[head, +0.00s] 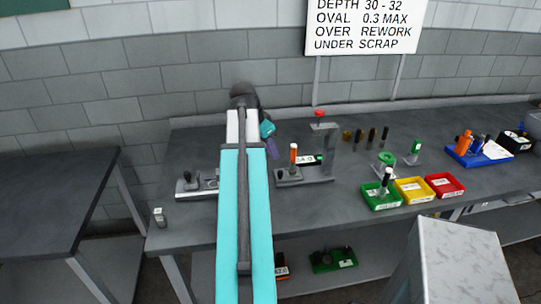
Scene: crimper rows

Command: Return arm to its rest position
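My arm, teal and white with a dark end joint, reaches up the middle of the head view over the workbench (215,225). Its far end folds down behind the white section, showing a small teal wrist part. Below that is a small purple-grey part that seems to be my gripper (272,149), above the bench near its back. The fingertips are too small and partly hidden, so I cannot tell open from shut. No held object can be made out.
A grey press-like fixture (325,155) holding an orange-topped piece stands right of my arm. Green (381,201), yellow (413,198) and red (445,192) bins and a blue tray (478,160) lie farther right. A grey fixture (187,192) stands left. A second table (50,190) is at left.

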